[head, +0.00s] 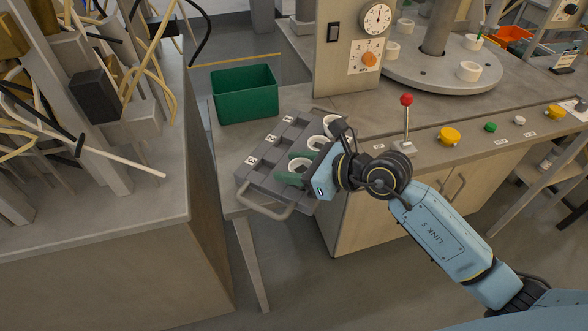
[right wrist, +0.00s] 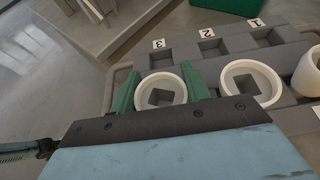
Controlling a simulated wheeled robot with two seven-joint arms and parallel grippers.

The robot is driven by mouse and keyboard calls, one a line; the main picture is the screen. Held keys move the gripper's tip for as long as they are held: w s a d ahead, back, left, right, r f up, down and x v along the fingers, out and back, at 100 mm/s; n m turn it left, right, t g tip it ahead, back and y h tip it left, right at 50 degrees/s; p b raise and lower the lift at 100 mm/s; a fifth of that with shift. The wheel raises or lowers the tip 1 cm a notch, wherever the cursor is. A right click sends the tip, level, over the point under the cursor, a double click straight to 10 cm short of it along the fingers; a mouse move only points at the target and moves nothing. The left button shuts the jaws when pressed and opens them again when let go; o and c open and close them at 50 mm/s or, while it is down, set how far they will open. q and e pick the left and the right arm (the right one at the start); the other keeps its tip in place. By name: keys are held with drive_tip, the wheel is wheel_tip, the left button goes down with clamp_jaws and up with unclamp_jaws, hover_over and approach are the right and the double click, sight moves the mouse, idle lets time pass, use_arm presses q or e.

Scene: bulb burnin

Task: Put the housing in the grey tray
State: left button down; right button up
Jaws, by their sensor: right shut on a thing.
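The grey tray (head: 246,187) lies on the bench with a looped handle at its near side and number labels along its left edge. My right gripper (head: 295,168) has its green fingers shut on a white ring-shaped housing (right wrist: 160,100) at the tray's near end. This housing is over or in a pocket of the row opposite label 3; I cannot tell if it touches the bottom. A second white housing (right wrist: 250,82) is beside it in the same row, and a third (right wrist: 311,73) is at the right edge of the wrist view. My left gripper is not in view.
A green bin (head: 245,95) stands behind the tray. A red-knobbed lever (head: 406,120) and a panel with a gauge (head: 377,18) are to the right. A round turntable (head: 440,75) holds several white rings. A cable-cluttered bench (head: 90,230) stands left, across a gap.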

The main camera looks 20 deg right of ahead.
drive_tip(key=shift+f, duration=0.15)
drive_tip(key=shift+f, duration=0.1)
drive_tip(key=o, duration=0.5)
drive_tip(key=shift+f, duration=0.1)
drive_tip(key=o, duration=0.4)
drive_tip(key=shift+o, duration=0.2)
drive_tip(key=shift+r, duration=0.25)
drive_tip(key=v, duration=1.2)
drive_tip(key=shift+p, duration=0.35)
drive_tip(key=shift+a, duration=0.1)
